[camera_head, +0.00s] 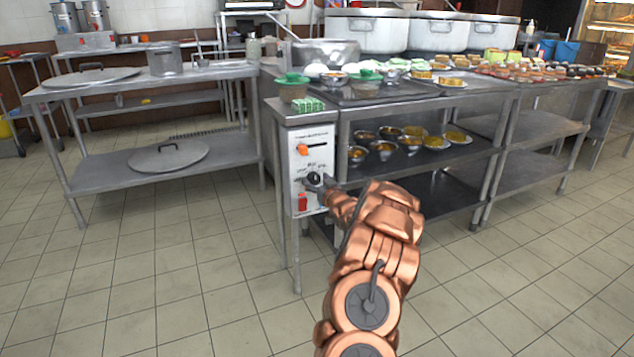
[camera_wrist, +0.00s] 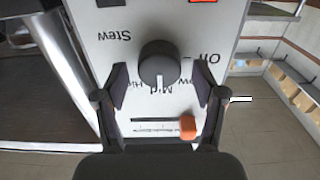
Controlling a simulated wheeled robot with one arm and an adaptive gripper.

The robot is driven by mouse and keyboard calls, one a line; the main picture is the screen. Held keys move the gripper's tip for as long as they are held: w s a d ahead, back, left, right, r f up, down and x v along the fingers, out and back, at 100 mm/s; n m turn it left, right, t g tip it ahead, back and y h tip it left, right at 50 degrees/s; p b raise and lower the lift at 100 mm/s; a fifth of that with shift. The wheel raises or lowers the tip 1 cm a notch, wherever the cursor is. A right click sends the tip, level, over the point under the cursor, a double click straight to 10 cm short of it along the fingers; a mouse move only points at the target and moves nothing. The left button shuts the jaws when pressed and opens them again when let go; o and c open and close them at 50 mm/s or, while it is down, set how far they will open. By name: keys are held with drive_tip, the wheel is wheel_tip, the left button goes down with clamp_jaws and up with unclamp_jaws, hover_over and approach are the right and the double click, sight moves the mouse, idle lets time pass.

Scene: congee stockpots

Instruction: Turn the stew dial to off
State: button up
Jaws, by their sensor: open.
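The stew dial (camera_wrist: 158,62) is a round dark knob on a pale control panel (camera_wrist: 225,20), which appears upside down in the wrist view. "Stew" is printed left of the knob and "Off" right of it. "Low", "Mid" and "High" lie below it. The knob's white mark points down, near "Mid". My gripper (camera_wrist: 160,72) is open, with one finger on each side of the knob and a visible gap at both sides. In the head view the dial (camera_head: 314,178) shows on the panel (camera_head: 325,158) at the counter's end, with my gripper (camera_head: 317,186) at it.
An orange slider (camera_wrist: 187,126) sits near my right finger in the wrist view. A red switch (camera_head: 303,203) is low on the panel. Bowls and plates of food fill the counter shelf (camera_head: 465,152). A steel table (camera_head: 215,72) stands left; the tiled floor is clear.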

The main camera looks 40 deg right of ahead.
drive_tip(key=c, duration=1.1)
drive_tip(key=n, duration=0.4)
drive_tip(key=shift+p, duration=0.3)
drive_tip(key=n+b, duration=0.1)
drive_tip(key=n, duration=0.3)
drive_tip(key=shift+f+n, duration=0.1)
drive_tip(key=shift+n, duration=0.2)
drive_tip(key=n+b, duration=0.1)
drive_tip(key=n, duration=0.1)
drive_tip(key=n+b, duration=0.3)
drive_tip(key=n, duration=0.1)
drive_tip(key=shift+a+f, duration=0.15)
drive_tip(key=shift+f, duration=0.1)
drive_tip(key=shift+r+n+b, duration=0.1)
drive_tip(key=shift+n+b, duration=1.5)
